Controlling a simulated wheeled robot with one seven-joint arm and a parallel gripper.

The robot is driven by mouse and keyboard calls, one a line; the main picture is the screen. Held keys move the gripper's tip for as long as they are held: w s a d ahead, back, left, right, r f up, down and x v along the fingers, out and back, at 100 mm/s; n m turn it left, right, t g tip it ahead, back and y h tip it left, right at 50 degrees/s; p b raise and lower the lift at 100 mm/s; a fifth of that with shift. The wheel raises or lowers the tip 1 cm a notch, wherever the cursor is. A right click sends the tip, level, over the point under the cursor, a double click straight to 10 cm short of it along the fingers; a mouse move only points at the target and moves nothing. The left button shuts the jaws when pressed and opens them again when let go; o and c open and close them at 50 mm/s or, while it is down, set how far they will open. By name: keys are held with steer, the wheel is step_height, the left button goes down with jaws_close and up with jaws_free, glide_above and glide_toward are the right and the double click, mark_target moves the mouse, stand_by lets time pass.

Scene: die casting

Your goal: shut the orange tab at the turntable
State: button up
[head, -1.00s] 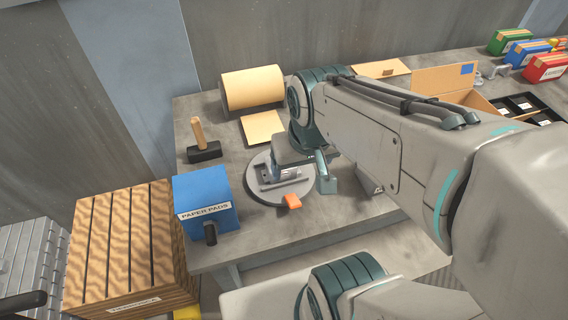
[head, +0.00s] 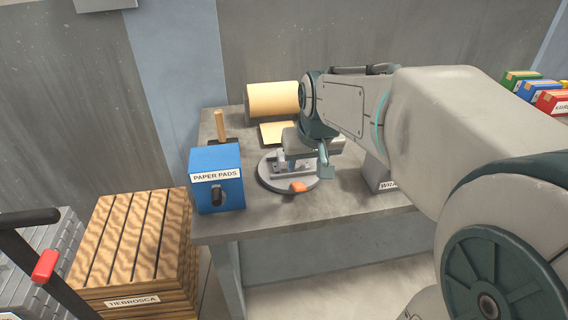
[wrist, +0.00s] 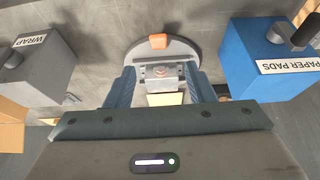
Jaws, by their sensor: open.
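The round grey turntable (head: 268,181) stands on the workbench, with a small metal fixture (head: 283,168) on top. The orange tab (head: 298,187) is at the turntable's near rim in the head view. In the wrist view the tab (wrist: 158,41) shows at the far side of the turntable (wrist: 190,50), beyond my fingertips. My gripper (wrist: 161,73) is open, its two fingers apart to either side of the metal fixture (wrist: 160,72) in that picture. I cannot tell whether they touch it. In the head view my wrist hides part of the turntable and the fingers.
A blue paper pads box (head: 217,193) stands left of the turntable, with a wooden-handled tool (head: 220,126) behind it. A grey wrap box (head: 377,176) is to the right. A paper roll (head: 272,101) lies at the back. Slatted wooden crate (head: 140,235) stands left of the bench.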

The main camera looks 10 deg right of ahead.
mark_target(300, 186)
steer(key=b+x, duration=0.1)
steer(key=x, duration=1.2)
steer(key=shift+d+f+b, duration=0.1)
steer(key=shift+d+b, duration=0.05)
steer(key=shift+b, duration=0.25)
steer(key=c, duration=1)
